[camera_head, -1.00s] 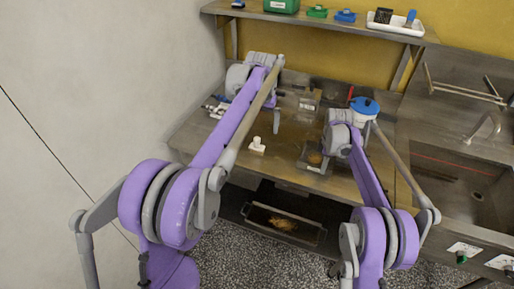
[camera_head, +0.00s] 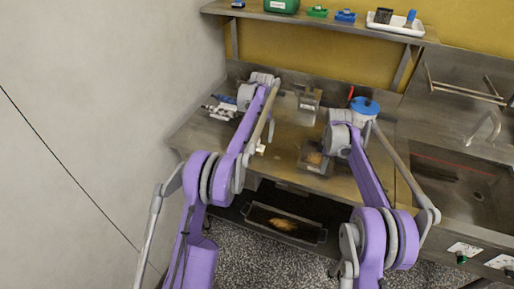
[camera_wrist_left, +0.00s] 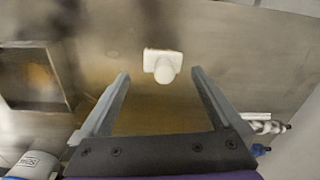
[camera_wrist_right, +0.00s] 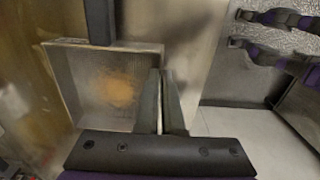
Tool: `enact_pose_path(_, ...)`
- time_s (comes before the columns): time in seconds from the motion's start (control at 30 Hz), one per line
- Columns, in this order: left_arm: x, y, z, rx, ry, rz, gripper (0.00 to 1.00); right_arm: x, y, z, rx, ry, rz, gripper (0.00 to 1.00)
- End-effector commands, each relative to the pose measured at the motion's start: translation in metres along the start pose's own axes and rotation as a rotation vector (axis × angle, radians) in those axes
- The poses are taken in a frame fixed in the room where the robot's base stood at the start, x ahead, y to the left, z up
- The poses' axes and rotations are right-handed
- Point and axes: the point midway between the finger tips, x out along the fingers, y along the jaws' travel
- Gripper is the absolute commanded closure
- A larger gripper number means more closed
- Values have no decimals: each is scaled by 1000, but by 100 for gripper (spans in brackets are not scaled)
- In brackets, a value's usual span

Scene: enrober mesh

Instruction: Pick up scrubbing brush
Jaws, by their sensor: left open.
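A small white piece with a flat base and round knob stands on the steel worktop; I take it to be the scrubbing brush, but cannot be sure. In the head view the white piece (camera_head: 261,149) is partly behind my left arm. It also shows in the left wrist view (camera_wrist_left: 163,66), just beyond and between the fingertips. My left gripper (camera_wrist_left: 160,74) is open and empty, its fingers apart.
The box also shows on the worktop (camera_head: 316,158). A blue-lidded pot (camera_head: 364,106) stands behind my right wrist. A blue and silver tool (camera_head: 222,108) lies at the left. A tray (camera_head: 285,224) sits below the front edge. A shelf (camera_head: 340,30) runs above; a sink is right.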

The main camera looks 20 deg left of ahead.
Motion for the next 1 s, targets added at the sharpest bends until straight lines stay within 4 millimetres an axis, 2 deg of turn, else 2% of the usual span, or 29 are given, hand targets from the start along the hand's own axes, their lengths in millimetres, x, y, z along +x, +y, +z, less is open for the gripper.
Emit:
enact_pose_path(0.23,20,-1,-1,0,0,0,0,0,0,0,0,0,0,100)
enact_pose_path(0.5,58,-4,-3,0,1,0,0,0,0,0,0,0,0,100)
enact_pose_path(0.6,64,-4,-3,0,1,0,0,0,0,0,0,0,0,100)
enact_pose_path(0.83,65,-4,-3,0,1,0,0,0,0,0,0,0,0,100)
enact_pose_path(1.0,65,-4,-3,0,1,0,31,0,0,0,0,0,0,100)
